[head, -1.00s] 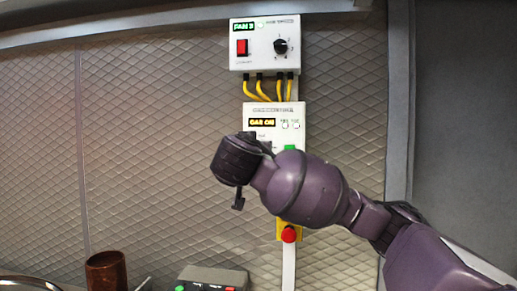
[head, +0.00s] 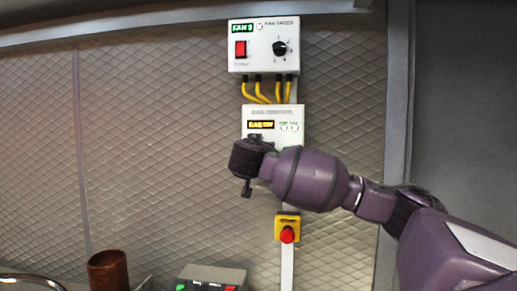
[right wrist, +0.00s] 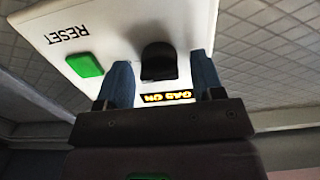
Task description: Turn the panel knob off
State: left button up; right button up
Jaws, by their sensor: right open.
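The white gas control box (head: 291,115) hangs on the wall, with a lit yellow display reading GAS ON in the right wrist view (right wrist: 167,97). Its black knob (right wrist: 159,58) shows there beside a green RESET button (right wrist: 85,65). My right gripper (right wrist: 162,66) is open, one finger on each side of the knob, with gaps visible; I cannot tell how deep the fingertips reach. In the head view my right gripper (head: 250,157) covers the lower part of the box and hides the knob. My left gripper is not in view.
Above is a fan box (head: 262,62) with a red switch and black dial; yellow cables run below it. A yellow box with a red button (head: 287,235) is below. A brown cup (head: 108,270) and grey button box (head: 213,275) stand at the bottom.

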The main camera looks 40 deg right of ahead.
jog(key=shift+c, duration=0.3)
jog(key=shift+c, duration=1.2)
jog(key=c, duration=0.6)
